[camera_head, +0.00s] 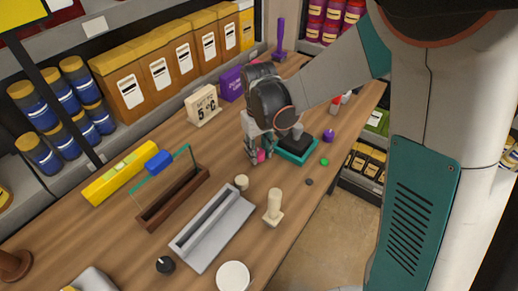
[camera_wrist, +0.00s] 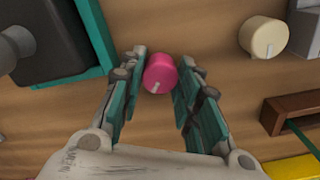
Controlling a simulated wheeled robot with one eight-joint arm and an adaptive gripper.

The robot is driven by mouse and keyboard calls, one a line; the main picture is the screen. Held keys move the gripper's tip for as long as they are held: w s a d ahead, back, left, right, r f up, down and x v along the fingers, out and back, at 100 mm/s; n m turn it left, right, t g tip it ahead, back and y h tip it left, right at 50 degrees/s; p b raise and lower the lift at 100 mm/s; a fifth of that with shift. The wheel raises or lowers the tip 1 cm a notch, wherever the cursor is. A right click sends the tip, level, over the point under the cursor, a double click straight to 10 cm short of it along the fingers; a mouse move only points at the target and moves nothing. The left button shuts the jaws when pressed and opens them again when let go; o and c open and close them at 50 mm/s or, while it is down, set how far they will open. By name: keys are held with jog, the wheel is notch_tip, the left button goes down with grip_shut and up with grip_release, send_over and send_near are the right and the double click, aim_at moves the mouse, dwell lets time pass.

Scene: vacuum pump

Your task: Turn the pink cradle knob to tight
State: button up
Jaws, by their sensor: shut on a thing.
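The pink knob (camera_wrist: 160,72) is a small round cylinder with a pale pointer line, which points toward the bottom of the wrist view, slightly left. My gripper (camera_wrist: 163,60) has its teal fingers on either side of the knob and is shut on it. In the head view, my gripper (camera_head: 258,158) points down at the table and the pink knob (camera_head: 261,156) shows only partly between the fingers. No tight or loose marking can be read around the knob.
A black device on a teal base (camera_head: 297,149) stands close beside my gripper. A cream knob (camera_head: 241,182), a grey trough (camera_head: 212,228), a wooden holder with a glass pane (camera_head: 172,197) and a cream-handled piece (camera_head: 273,207) stand nearer. Boxes (camera_head: 160,62) line the back.

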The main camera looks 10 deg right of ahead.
aim_at(259, 152)
jog(key=m, duration=0.5)
jog(key=shift+m, duration=0.3)
jog(key=m, duration=0.4)
jog(key=shift+m, duration=0.3)
jog(key=o, duration=0.8)
jog(key=shift+a, duration=0.1)
jog(key=shift+r, duration=0.1)
notch_tip(259, 152, up, 12)
jog(key=shift+f, duration=0.1)
dwell(0.4)
